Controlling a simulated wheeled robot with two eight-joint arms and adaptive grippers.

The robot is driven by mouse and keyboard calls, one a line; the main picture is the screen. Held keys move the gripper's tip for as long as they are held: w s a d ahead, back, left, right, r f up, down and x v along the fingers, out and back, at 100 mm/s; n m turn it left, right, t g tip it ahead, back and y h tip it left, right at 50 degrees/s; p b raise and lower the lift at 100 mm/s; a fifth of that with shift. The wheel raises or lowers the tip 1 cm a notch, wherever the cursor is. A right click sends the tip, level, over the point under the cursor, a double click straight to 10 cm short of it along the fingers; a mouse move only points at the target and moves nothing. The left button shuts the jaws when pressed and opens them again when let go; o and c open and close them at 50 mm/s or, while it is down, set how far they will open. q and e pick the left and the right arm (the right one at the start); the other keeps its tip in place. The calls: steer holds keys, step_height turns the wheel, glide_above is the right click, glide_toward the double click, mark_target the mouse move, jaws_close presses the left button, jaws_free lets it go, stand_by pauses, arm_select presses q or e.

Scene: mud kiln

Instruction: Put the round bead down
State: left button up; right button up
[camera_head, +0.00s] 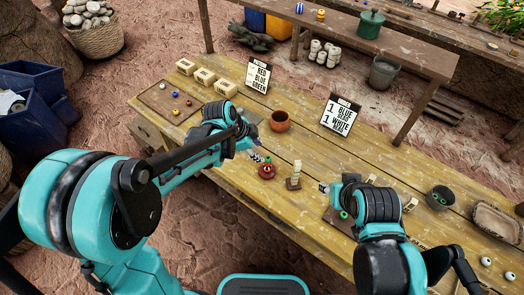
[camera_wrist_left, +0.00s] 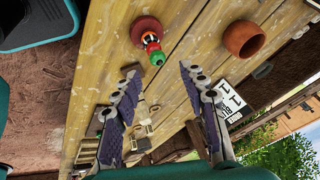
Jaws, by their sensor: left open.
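My left gripper (camera_head: 257,154) is open, above the table beside a dark red round stand (camera_head: 267,172). In the left wrist view the two fingertips (camera_wrist_left: 158,68) are spread wide with nothing gripped. The stand (camera_wrist_left: 146,27) shows just past them, with a small stack of round beads on it. A green bead (camera_wrist_left: 158,59) is at the end of that stack, lined up with the gap between the fingertips. I cannot tell how far it is from them. My right gripper (camera_head: 328,188) is low over the table at right, its jaws unclear.
A terracotta pot (camera_head: 279,121) stands just behind the left gripper. A pale stacked post (camera_head: 295,175) is right of the stand. Two signs (camera_head: 259,76) (camera_head: 340,116) stand at the back. A tray (camera_head: 153,97) with several beads lies left; a dark bowl (camera_head: 440,197) is far right.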

arm_select(q)
steer(key=s+a+r+n+t+y, duration=0.2)
steer(key=s+a+r+n, duration=0.2)
steer(key=s+a+n, duration=0.3)
steer(key=s+a+r+n+t+y, duration=0.2)
steer(key=s+a+r+n, duration=0.2)
steer(key=s+a+n, duration=0.3)
steer(key=s+n, duration=0.2)
steer(key=s, duration=0.1)
steer(key=shift+s+a+r+n, duration=0.2)
steer(key=shift+s+r+n, duration=0.05)
steer(key=shift+s+n, duration=0.15)
